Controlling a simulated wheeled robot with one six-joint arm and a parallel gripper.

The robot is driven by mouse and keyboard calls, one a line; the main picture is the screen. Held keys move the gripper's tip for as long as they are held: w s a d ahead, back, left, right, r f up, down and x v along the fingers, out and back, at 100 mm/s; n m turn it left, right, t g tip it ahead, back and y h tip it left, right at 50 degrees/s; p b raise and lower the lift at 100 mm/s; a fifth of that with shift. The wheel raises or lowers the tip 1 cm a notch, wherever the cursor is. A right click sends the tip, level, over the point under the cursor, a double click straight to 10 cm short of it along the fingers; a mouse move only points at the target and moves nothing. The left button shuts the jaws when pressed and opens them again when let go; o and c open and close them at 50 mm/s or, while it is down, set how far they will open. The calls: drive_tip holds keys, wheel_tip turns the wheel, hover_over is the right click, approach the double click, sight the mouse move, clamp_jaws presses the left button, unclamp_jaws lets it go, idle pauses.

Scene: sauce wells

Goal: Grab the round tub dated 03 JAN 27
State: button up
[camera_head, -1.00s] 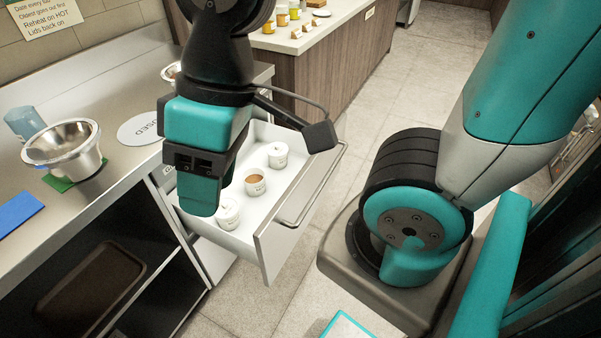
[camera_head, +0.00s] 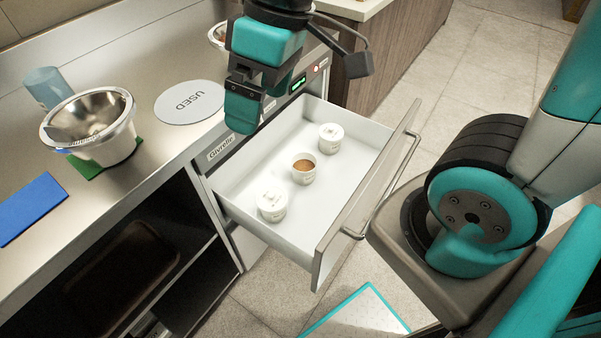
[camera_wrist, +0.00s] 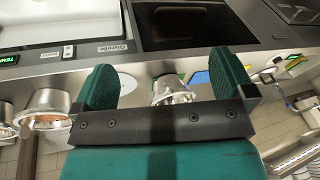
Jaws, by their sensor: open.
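Three small round tubs stand upright in the open white drawer in the head view. One white tub with a lid (camera_head: 272,206) is at the near left. A tub with brown contents showing (camera_head: 303,169) is in the middle. Another white lidded tub (camera_head: 331,138) is at the far right. Their date labels are too small to read. My gripper (camera_head: 243,110) is above the counter edge at the drawer's back left, apart from the tubs. In the wrist view my gripper (camera_wrist: 168,85) has its two teal fingers wide apart with nothing between them.
The drawer (camera_head: 345,205) is pulled out, with a bar handle on its front. On the counter are a steel bowl (camera_head: 118,148) on a green mat, a blue mat (camera_head: 30,208), a blue cup (camera_head: 45,88) and a round plate marked USED (camera_head: 190,103).

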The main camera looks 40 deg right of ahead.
drive_tip(key=w+d+f+h+b, duration=0.1)
drive_tip(key=w+d+f+b, duration=0.5)
drive_tip(key=f, duration=0.4)
drive_tip(key=w+d+f+h+b, duration=0.1)
drive_tip(key=w+d+f+b, duration=0.4)
drive_tip(key=w+f, duration=0.35)
drive_tip(key=n+h+b, duration=0.1)
drive_tip(key=b, duration=0.8)
hover_over(304, 168)
drive_tip(key=s+a, duration=0.2)
drive_tip(key=s, duration=0.1)
wheel_tip(304, 168, down, 27)
drive_tip(key=shift+w+d+r, duration=0.1)
drive_tip(key=shift+d, duration=0.05)
drive_tip(key=shift+a+f+b, duration=0.2)
drive_tip(key=shift+f+b, duration=0.4)
drive_tip(key=shift+f, duration=2.4)
drive_tip(key=c, duration=0.8)
